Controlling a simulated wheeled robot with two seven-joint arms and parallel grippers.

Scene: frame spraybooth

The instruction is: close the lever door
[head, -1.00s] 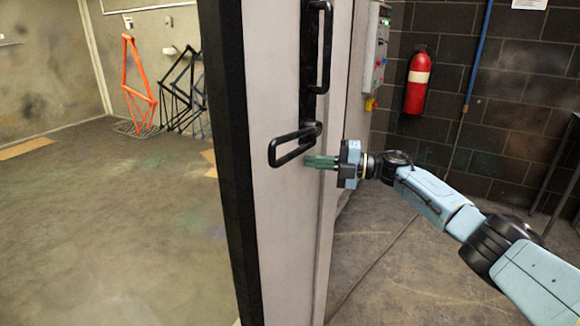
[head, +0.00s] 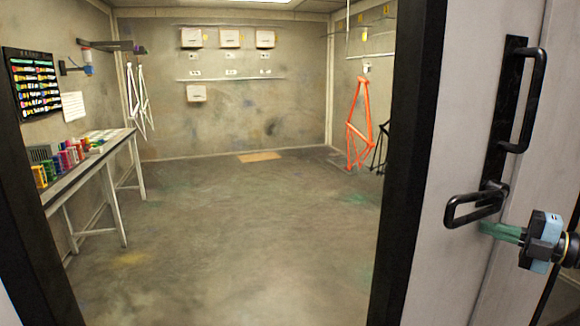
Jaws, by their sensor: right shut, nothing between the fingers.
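The light grey door panel (head: 440,170) stands at the right of the head view. Its dark edge (head: 410,150) borders an open doorway into the booth. A black lever handle (head: 474,208) juts out from the panel, low on a black plate. A vertical black pull handle (head: 532,100) sits above it. My right gripper (head: 487,229) is at the right, with its green fingers shut and empty. The fingertips are just below and beside the lever; I cannot tell whether they touch it or the panel. My left gripper is not in view.
The doorway's dark left post (head: 32,220) is at the left. Inside, a bench (head: 115,142) with paint cans (head: 68,157) lines the left wall. An orange bike frame (head: 360,125) hangs at the back right. The booth floor (head: 240,230) is largely clear.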

